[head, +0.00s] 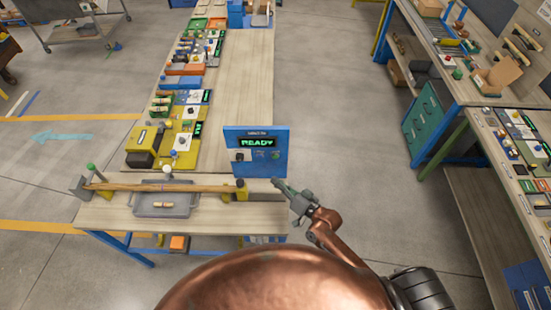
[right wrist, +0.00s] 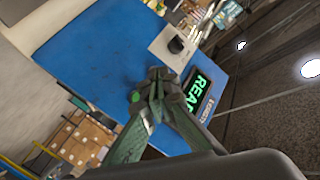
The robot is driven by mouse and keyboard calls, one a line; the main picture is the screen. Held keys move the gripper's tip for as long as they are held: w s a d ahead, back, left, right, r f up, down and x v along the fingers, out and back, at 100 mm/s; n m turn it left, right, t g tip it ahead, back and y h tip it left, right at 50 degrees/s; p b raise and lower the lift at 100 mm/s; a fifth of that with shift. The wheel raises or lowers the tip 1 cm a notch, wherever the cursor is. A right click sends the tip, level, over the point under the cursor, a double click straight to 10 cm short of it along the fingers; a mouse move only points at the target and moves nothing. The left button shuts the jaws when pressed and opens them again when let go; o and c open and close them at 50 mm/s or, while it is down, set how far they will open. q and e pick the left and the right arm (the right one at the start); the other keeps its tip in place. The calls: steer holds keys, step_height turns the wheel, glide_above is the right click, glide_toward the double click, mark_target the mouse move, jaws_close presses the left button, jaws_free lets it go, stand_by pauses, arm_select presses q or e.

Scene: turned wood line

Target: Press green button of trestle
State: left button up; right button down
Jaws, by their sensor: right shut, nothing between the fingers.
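A blue panel (head: 231,170) stands upright at the front right of the wooden table, with a lit READY display (head: 257,142). Its green button (head: 276,155) is at the lower right, and a black knob (head: 239,156) is at the lower left. My right gripper (head: 277,183) is shut and empty, just below and in front of the green button. In the right wrist view the fingertips (right wrist: 157,86) lie over the blue panel face, and the green button (right wrist: 136,97) shows right beside them. I cannot tell whether they touch it. My left gripper is not in view.
A yellow machine (head: 142,145) and several small stations line the table behind. Another workbench (head: 475,150) stands at right, across open floor.

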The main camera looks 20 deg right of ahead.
mark_target(275, 157)
steer(key=w+d+b, duration=0.2)
steer(key=w+b, duration=0.1)
steer(key=w, duration=0.4)
steer(key=shift+w, duration=0.3)
steer(key=shift+w+d, duration=0.1)
stand_by(1.1)
steer(key=shift+w+d, duration=0.1)
steer(key=shift+w, duration=0.2)
steer(key=shift+w+d, duration=0.1)
steer(key=shift+w, duration=0.25)
stand_by(0.5)
stand_by(0.4)
steer(key=shift+s+a, duration=0.25)
steer(key=shift+s, duration=0.55)
steer(key=shift+p, duration=0.3)
